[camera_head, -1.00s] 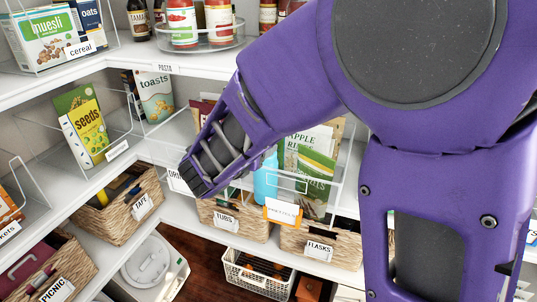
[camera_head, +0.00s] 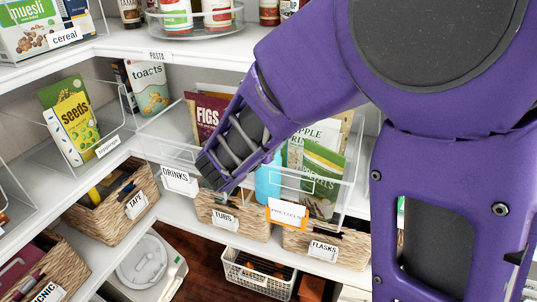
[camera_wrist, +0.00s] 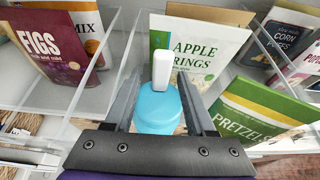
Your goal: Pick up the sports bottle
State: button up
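The sports bottle is light blue with a white top. In the wrist view, the sports bottle (camera_wrist: 157,108) stands among food bags in a clear bin, with my gripper's (camera_wrist: 160,88) two grey fingers on either side of it. The fingers are spread about as wide as the bottle, and I see no clear grip on it. In the head view, the bottle (camera_head: 268,182) is partly hidden by my purple wrist, and my fingertips are not clearly visible there.
An apple rings bag (camera_wrist: 205,50) is right behind the bottle. A green pretzels bag (camera_wrist: 245,118) is close on the right, and a figs bag (camera_wrist: 52,48) is to the left beyond a clear divider (camera_wrist: 112,50). Wicker baskets (camera_head: 232,218) are below.

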grip_shut()
jog(key=shift+f, duration=0.1)
dwell(1.1)
